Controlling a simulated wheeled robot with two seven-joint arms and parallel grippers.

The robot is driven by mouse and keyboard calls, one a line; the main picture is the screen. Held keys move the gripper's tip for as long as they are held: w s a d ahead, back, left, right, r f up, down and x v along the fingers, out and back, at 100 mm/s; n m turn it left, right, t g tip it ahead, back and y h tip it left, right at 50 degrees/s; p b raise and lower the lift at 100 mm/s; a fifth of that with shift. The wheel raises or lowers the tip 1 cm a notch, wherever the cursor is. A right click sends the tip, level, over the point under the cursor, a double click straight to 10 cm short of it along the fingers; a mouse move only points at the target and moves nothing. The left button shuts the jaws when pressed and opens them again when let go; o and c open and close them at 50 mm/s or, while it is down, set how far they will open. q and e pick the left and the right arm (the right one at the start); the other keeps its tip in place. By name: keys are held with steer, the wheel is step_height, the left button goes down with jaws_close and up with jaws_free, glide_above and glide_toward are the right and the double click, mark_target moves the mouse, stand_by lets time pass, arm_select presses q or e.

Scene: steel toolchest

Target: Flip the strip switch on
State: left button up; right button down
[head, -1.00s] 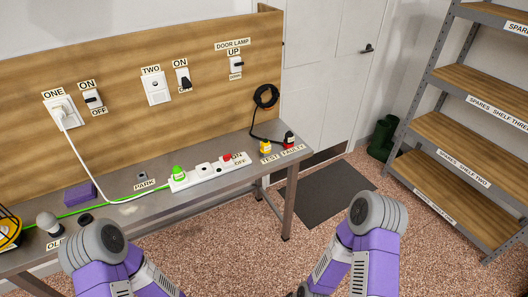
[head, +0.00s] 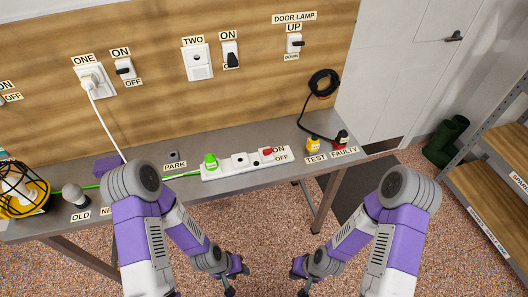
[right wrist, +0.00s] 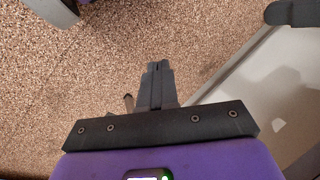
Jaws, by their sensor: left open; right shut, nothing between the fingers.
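The white power strip (head: 222,171) lies on the steel bench top. Its red strip switch (head: 267,152) is at the right end, beside the ON and OFF labels; its tilt is too small to tell. A green plug (head: 210,161) sits in the strip's left end. My left gripper (head: 230,290) hangs low in front of the bench, over the floor, open and away from the strip. My right gripper (head: 302,291) is also low in front of the bench. In the right wrist view its fingers (right wrist: 157,68) are shut and empty above the floor.
The bench (head: 240,131) carries a yellow plug (head: 313,145) and a red-and-black plug (head: 341,140) right of the strip. A purple block (head: 106,167), a bulb (head: 75,196) and a caged lamp (head: 20,190) are at left. Shelves (head: 490,190) stand at far right.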

steer(key=w+a+r+m+t+b, duration=0.35)
steer(key=w+r+m+t, duration=0.35)
steer(key=w+r+m, duration=0.6)
steer(key=w+r+m+t+b, duration=0.2)
steer(key=r+m, duration=0.4)
steer(key=m, duration=0.2)
steer(key=w+a+r+m+t+b, duration=0.1)
steer(key=w+r+m+t, duration=0.1)
steer(key=r+m, duration=0.5)
steer(key=shift+w+a+r+m+t+b, duration=0.15)
steer(key=shift+w+a+m+t+b, duration=0.2)
steer(key=shift+m+t, duration=0.5)
steer(key=shift+d, duration=0.1)
